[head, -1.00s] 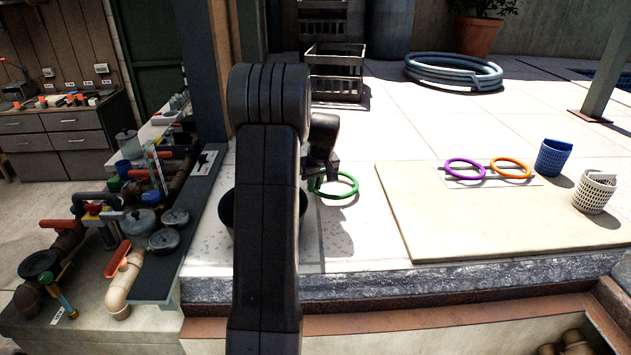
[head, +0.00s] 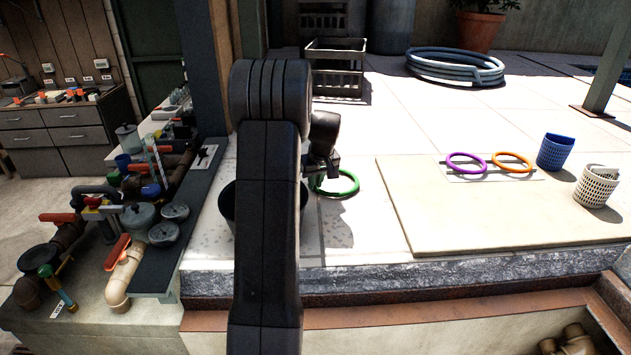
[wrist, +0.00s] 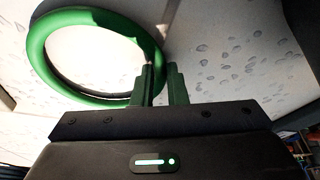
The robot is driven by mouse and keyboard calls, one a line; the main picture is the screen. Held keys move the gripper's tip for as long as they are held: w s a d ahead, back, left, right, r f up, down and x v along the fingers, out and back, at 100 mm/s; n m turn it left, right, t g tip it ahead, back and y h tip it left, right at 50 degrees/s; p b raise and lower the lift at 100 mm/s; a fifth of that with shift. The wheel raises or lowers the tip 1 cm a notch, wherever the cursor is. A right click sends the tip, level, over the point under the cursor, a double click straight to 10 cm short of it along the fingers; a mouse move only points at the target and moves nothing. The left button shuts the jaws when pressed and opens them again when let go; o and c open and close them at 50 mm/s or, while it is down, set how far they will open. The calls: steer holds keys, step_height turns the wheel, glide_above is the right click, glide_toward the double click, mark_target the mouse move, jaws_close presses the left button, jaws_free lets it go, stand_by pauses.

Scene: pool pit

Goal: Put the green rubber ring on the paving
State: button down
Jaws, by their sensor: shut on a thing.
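The green rubber ring (head: 356,185) shows in the head view just beyond my arm, over the pale paving (head: 390,120). My gripper (head: 325,172) is at the ring's left side, partly hidden by my arm. In the wrist view the ring (wrist: 36,45) fills the upper left, and my gripper's fingers (wrist: 163,75) are shut on its right edge. The ring looks low over the pale, spotted paving (wrist: 230,60). I cannot tell whether it touches the surface.
A dark bucket (head: 226,205) stands behind my arm. Pipes and valves crowd the left ledge.

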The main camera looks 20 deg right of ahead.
steer(key=shift+f, duration=0.15)
steer(key=c, duration=1.9)
jaws_free()
steer(key=o, duration=0.5)
steer(key=shift+o, duration=0.2)
